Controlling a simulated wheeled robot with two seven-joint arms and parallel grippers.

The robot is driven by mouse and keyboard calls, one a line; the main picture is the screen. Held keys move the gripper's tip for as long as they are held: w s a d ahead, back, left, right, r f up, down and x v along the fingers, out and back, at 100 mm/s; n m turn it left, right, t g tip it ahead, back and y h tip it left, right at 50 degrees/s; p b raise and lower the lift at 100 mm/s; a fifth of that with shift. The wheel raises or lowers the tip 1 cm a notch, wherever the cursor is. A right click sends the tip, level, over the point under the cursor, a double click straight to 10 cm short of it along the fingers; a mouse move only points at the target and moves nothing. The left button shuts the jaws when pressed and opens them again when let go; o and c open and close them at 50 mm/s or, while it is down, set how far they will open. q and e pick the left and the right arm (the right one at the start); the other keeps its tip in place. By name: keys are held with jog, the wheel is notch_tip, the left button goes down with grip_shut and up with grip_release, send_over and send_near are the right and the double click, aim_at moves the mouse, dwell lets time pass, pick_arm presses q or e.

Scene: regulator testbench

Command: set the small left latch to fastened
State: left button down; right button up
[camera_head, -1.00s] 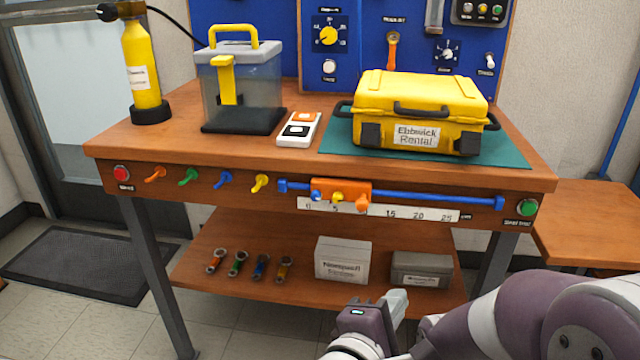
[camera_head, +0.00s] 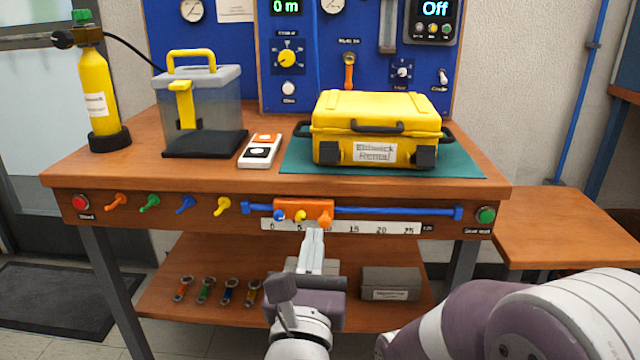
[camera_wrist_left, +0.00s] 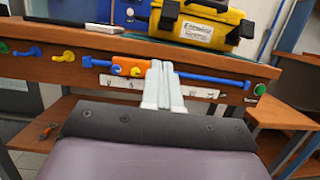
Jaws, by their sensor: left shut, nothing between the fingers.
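The yellow case (camera_head: 378,112) stands on a green mat at the right of the bench. Two black latches are on its front: the left latch (camera_head: 357,152) and the right latch (camera_head: 425,155). Both look flush with the front, but I cannot tell whether the left is fastened. The left latch also shows in the left wrist view (camera_wrist_left: 168,17). My left gripper (camera_head: 314,234) is shut and empty in front of the bench edge, below and left of the left latch and apart from it. It shows shut in the left wrist view (camera_wrist_left: 161,66). My right gripper is not in view.
An orange slider (camera_head: 290,208) on a blue rail (camera_head: 400,211) is on the bench front, just above my fingertips. Coloured hooks are left of it. A clear box (camera_head: 215,105) and a white switch block (camera_head: 259,160) stand left of the case.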

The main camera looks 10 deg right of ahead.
aim_at(330, 154)
pick_arm(q)
jog(key=w+d+r, duration=0.1)
jog(key=w, duration=0.2)
jog(key=w+d+r+b, duration=0.1)
jog(key=w+r, duration=0.1)
jog(key=w+d+r, duration=0.1)
jog(key=w+r, duration=0.1)
jog(key=w, duration=0.1)
jog(key=shift+w+r+b, duration=0.15)
jog(key=shift+w+b, duration=0.2)
